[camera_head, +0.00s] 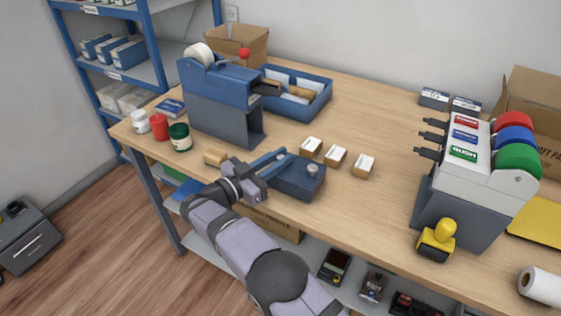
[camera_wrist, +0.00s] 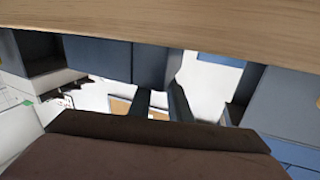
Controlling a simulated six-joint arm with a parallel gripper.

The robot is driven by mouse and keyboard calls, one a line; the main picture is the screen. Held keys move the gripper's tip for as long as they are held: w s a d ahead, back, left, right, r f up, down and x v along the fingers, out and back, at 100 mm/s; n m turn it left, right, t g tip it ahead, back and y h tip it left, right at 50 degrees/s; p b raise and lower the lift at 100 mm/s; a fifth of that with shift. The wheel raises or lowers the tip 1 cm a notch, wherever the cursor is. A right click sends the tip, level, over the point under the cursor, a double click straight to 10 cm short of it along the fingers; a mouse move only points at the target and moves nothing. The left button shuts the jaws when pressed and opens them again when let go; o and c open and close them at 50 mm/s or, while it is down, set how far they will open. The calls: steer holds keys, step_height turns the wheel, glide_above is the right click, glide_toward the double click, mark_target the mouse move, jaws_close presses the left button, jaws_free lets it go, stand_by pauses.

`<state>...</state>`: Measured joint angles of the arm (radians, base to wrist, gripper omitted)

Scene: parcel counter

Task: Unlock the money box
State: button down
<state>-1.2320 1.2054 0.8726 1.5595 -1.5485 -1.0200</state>
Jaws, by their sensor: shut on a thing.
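A low dark blue box (camera_head: 298,178) with a round light knob on top sits at the front edge of the counter; it may be the money box, but no lock is clear on it. A blue bar (camera_head: 266,160) runs out from its left side. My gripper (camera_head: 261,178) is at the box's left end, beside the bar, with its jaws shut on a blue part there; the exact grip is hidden. In the wrist view my two dark fingers (camera_wrist: 163,100) reach toward a blue-grey part (camera_wrist: 105,57). No key is distinguishable.
Small cartons (camera_head: 335,156) lie just behind the box. A blue dispenser (camera_head: 219,100) and several jars stand to the left. A grey label machine (camera_head: 465,175) and a yellow stamp (camera_head: 437,240) stand at right. A grey case (camera_head: 25,243) sits on the floor.

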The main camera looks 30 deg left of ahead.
stand_by(0.3)
steer(key=c, duration=1.6)
jaws_free()
steer(key=shift+c, duration=0.2)
steer(key=shift+s, duration=0.1)
steer(key=shift+b+v, duration=0.9)
steer(key=shift+v, duration=2.7)
